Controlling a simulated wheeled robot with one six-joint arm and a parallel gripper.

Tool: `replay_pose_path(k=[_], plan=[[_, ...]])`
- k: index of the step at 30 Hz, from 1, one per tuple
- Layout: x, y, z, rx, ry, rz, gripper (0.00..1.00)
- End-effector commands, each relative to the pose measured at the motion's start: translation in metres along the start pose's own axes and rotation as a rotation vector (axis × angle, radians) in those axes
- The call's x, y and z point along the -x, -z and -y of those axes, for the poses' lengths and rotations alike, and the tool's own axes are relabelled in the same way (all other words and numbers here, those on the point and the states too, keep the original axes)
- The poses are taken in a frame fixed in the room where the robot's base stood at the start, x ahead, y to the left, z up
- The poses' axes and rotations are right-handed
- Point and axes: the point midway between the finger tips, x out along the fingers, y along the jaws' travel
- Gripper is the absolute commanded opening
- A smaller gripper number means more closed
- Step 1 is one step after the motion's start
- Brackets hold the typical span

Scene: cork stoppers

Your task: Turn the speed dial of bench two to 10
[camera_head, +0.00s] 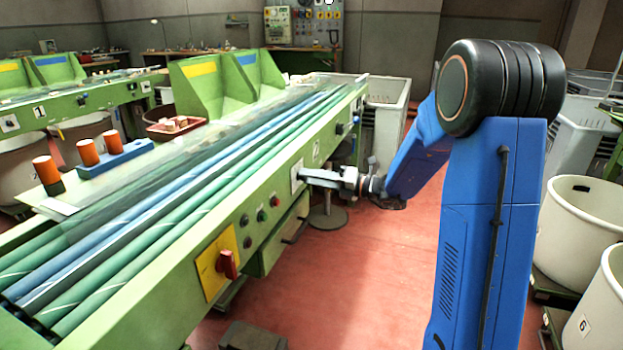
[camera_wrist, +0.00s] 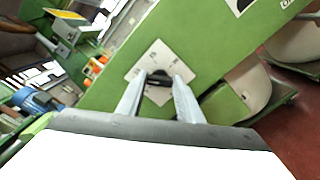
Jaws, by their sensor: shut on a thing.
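The speed dial's white square plate (camera_head: 297,178) is on the front side of the near green bench (camera_head: 170,268). The wrist view shows the plate (camera_wrist: 150,60) tilted, with small marks around its edge too blurred to read. The dark dial knob (camera_wrist: 158,90) sits between my fingertips at the plate's lower part. My gripper (camera_head: 306,174) reaches the bench side from the right and is shut on the knob; its fingers (camera_wrist: 160,80) stand on either side of it. The knob's pointer and setting cannot be made out.
A red switch on a yellow plate (camera_head: 209,279) and several push buttons (camera_head: 262,215) are left of the dial. A green box with a handle (camera_head: 270,248) hangs below. White bins (camera_head: 577,225) stand at right.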

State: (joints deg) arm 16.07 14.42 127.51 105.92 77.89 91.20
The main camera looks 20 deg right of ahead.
Motion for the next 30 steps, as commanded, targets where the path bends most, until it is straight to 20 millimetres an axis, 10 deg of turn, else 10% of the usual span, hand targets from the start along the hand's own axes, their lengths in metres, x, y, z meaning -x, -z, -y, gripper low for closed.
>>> replay_pose_path(k=[22,23,25,30], plan=[[0.0006,-0.0006,0.0012,-0.091,0.002,0.002,0.1],[0.0006,-0.0006,0.0012,-0.091,0.002,0.002,0.35],[0.0006,-0.0005,0.0012,-0.091,0.002,0.002,0.52],[0.0004,-0.0003,0.0008,-0.091,0.001,0.001,0.52]])
